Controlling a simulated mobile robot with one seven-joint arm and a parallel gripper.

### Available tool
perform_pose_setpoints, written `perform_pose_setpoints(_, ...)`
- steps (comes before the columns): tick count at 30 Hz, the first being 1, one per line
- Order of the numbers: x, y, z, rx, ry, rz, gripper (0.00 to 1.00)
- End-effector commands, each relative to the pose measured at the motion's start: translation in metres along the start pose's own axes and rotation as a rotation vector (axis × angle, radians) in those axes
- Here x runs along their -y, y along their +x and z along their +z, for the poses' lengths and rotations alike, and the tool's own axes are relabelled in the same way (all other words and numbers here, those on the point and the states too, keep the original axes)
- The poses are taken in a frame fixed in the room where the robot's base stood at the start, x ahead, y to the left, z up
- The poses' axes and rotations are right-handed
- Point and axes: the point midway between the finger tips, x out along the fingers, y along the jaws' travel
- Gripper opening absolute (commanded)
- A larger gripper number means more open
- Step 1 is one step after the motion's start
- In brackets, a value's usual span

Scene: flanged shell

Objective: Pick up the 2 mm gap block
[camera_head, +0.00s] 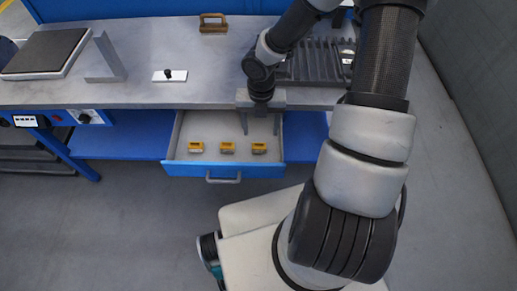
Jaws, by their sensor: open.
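Three small blocks with yellow tops and grey lower parts lie in a row in an open drawer: a left block (196,147), a middle block (228,148) and a right block (259,148). Their markings are too small to read, so I cannot tell which is the 2 mm gap block. The drawer (178,140) is pulled out below the bench, with a grey handle at its front. My gripper (260,130) points down over the drawer's back right part. Its two fingers are apart with nothing between them. In the picture it is just above the right block.
The grey bench top (200,92) lies behind the drawer. On it are a white plate with a black knob (169,75), a brown-handled item (213,22), a dark square plate (46,50), a grey angled stand (104,62) and a ribbed rack (312,62). Floor in front is clear.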

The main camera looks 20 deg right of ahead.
Motion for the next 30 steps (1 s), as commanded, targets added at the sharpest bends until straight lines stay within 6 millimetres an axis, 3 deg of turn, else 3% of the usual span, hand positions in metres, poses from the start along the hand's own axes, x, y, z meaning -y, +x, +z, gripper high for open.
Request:
perform_pose_setpoints(1,-0.001,0.016,-0.001,-0.004,-0.002,0.000,0.61)
perform_pose_setpoints(6,-0.001,0.044,0.000,-0.001,0.000,0.000,0.61)
perform_pose_setpoints(16,-0.001,0.065,0.002,-0.001,0.002,-0.001,0.61)
perform_pose_setpoints(24,-0.005,0.104,0.006,-0.001,0.001,-0.001,0.61)
perform_pose_setpoints(30,-0.004,0.107,0.007,0.000,0.004,-0.001,0.61)
